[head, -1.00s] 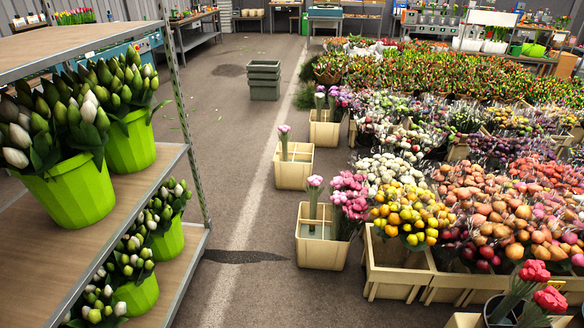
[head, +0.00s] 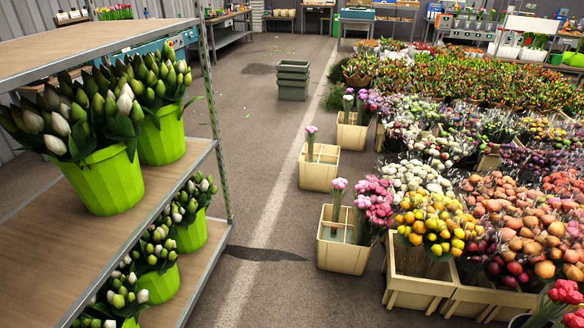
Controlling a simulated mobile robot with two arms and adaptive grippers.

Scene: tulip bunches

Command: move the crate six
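Three cream divided crates stand in a row on the floor along the left side of the flower block. The nearest crate (head: 343,258) holds pink tulip bunches at its right and one stem at its back left. The middle crate (head: 318,177) holds one pink stem. The far crate (head: 352,138) holds several pink and pale stems. No number shows on any crate, so I cannot tell which is crate six. Neither of my grippers is in view.
A shelf rack (head: 110,48) with green tulip buckets (head: 103,181) fills the left side. Stacked grey-green crates (head: 292,82) stand further up the aisle. Wooden crates (head: 415,292) edge the flowers at right. The concrete aisle (head: 255,190) between is clear, with a dark stain near the rack.

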